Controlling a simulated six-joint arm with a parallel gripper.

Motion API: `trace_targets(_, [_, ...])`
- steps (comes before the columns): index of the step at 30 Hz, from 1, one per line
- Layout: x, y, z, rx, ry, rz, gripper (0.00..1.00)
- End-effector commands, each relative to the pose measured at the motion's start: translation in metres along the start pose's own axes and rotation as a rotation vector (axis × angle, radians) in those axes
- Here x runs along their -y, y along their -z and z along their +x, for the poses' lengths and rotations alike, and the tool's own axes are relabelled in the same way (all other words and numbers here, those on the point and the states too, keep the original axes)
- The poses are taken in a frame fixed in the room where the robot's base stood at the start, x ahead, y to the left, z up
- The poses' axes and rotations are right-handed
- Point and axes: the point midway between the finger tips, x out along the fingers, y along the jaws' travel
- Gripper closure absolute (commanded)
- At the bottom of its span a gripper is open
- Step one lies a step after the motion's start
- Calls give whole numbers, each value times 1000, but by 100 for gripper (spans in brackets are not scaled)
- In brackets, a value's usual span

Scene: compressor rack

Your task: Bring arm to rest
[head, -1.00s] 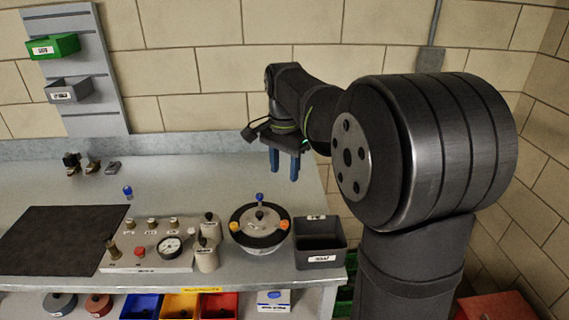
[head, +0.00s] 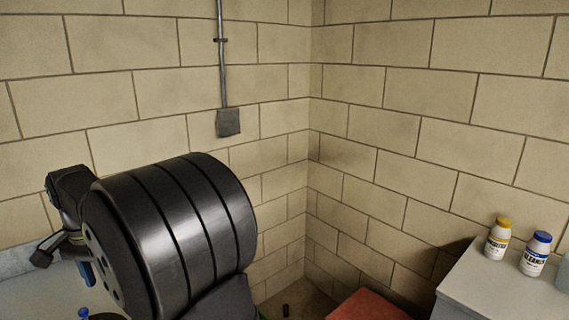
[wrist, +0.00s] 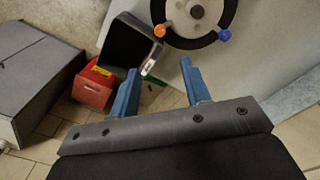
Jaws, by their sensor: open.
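My gripper (wrist: 159,67) is open in the wrist view, with its two blue fingers apart and nothing between them. It hangs above the bench's end, near the round black-rimmed fixture (wrist: 234,12) with orange and blue knobs, and the dark open box (wrist: 128,48). In the head view my gripper (head: 86,272) is at the lower left, over the bench (head: 35,290). My arm hides much of it there, and only part of the blue fingers shows.
A grey cabinet (head: 480,285) at right holds a yellow-capped bottle (head: 497,240) and a blue-capped bottle (head: 535,254). A red container (wrist: 92,88) stands on the floor between cabinet and bench. Block walls meet in a corner behind my arm.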

Motion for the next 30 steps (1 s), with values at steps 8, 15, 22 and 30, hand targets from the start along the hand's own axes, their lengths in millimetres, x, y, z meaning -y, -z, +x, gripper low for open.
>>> trace_targets(8, [-1,-1,57,3,-4,0,57])
trace_targets(15, [-1,0,104,2,-3,0,57])
trace_targets(22, [0,0,137,2,-2,0,57])
trace_targets(30, [0,0,148,0,0,0,57])
